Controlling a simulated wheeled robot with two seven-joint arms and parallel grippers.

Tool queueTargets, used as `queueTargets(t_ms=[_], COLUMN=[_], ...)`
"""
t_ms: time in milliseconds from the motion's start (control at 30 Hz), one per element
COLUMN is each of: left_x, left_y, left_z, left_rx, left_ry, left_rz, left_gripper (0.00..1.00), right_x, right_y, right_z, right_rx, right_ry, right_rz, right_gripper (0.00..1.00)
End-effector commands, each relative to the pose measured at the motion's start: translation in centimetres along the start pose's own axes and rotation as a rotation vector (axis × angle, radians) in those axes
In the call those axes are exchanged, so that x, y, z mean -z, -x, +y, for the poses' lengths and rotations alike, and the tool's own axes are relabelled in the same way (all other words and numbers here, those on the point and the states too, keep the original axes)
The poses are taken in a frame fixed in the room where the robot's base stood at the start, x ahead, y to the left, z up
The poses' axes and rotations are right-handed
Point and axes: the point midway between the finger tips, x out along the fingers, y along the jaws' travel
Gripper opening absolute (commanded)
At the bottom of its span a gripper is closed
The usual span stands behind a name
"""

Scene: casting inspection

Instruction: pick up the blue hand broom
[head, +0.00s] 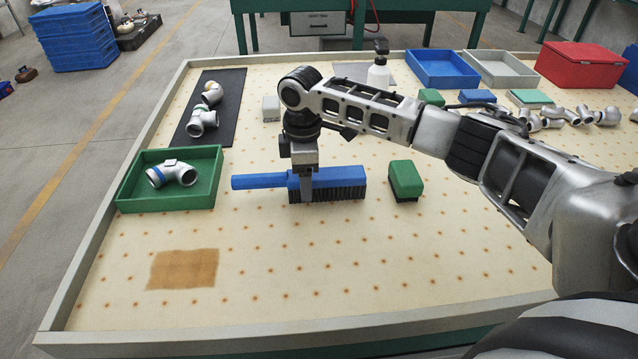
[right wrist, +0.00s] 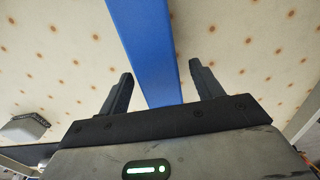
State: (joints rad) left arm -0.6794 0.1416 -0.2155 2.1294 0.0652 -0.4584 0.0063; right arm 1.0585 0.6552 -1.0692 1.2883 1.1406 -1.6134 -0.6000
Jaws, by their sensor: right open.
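The blue hand broom (head: 262,181) lies on the perforated table top, its handle pointing left and its dark bristles (head: 345,192) down on the right. My right gripper (head: 306,196) is over the broom's middle, pointing down, with a finger in front of the blue body. In the right wrist view the blue broom (right wrist: 146,45) runs between the two fingers of my right gripper (right wrist: 160,85). The fingers are apart, with a gap to the blue on each side. My left gripper is not in view.
A green block-like brush (head: 405,180) stands just right of the broom. A green tray (head: 205,165) with a metal pipe fitting is at the left. Blue, grey and red containers (head: 580,66) stand at the back. The front of the table is clear around a brown patch (head: 183,269).

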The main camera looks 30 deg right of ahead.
Motion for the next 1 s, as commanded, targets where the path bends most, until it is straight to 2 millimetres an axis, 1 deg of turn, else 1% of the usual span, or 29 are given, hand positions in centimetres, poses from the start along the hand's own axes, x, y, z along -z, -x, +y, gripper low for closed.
queueTargets(t_ms=[33,133,400,467,500,567,600,867,1000], left_x=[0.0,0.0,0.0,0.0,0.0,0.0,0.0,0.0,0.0], left_y=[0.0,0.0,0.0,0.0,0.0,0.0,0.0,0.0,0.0], left_z=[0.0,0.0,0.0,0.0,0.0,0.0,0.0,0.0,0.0], left_rx=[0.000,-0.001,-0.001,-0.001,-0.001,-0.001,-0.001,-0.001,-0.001], left_ry=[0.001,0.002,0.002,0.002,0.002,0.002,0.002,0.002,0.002], left_rz=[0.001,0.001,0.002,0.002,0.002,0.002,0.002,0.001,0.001], left_gripper=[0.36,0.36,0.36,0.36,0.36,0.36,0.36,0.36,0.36], right_x=[-0.2,-0.2,-0.1,-0.1,-0.1,-0.1,-0.1,-0.1,-0.1], right_y=[-0.8,-1.6,-1.9,-1.9,-1.9,-1.9,-1.9,-1.8,-1.2], right_z=[0.0,0.0,0.0,0.0,0.0,0.0,0.0,0.0,0.0], right_rx=[0.002,0.000,-0.001,-0.001,-0.001,-0.001,-0.001,-0.002,-0.002], right_ry=[-0.001,0.000,0.000,0.000,0.000,0.000,0.000,0.000,0.000], right_rz=[-0.003,-0.002,-0.001,-0.001,-0.001,-0.001,-0.001,0.000,0.001], right_gripper=[0.65,0.65,0.65,0.49,0.38,0.21,0.10,0.10,0.10])
